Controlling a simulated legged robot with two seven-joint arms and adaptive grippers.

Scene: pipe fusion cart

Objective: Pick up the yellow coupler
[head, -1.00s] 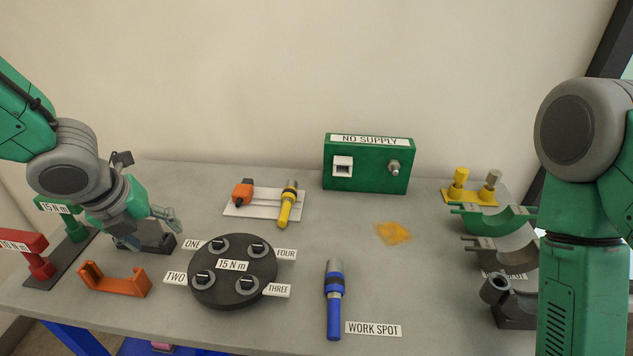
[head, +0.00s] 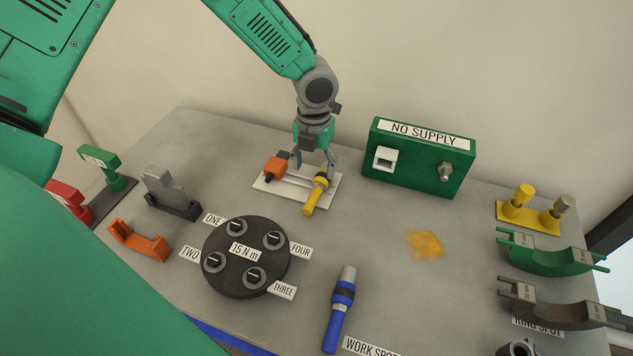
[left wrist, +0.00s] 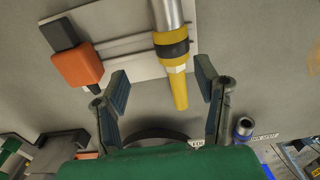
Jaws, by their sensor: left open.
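The yellow coupler (head: 316,193), a yellow and black piece with a grey metal end, lies on a white plate (head: 266,186) at the back of the table. My left gripper (head: 314,160) is open above the plate, pointing down over the coupler's far end. In the left wrist view, the coupler (left wrist: 173,48) shows between and beyond the open fingers (left wrist: 160,78), nearer the right finger, with its yellow tapered end toward the gripper. I see no grip on it. My right gripper is out of view.
An orange and black piece (head: 276,168) lies beside the coupler on the plate. The green NO SUPPLY box (head: 418,160) stands to the right. A round black dial base (head: 246,258) and a blue coupler (head: 340,308) are nearer. Table around the orange patch (head: 425,244) is clear.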

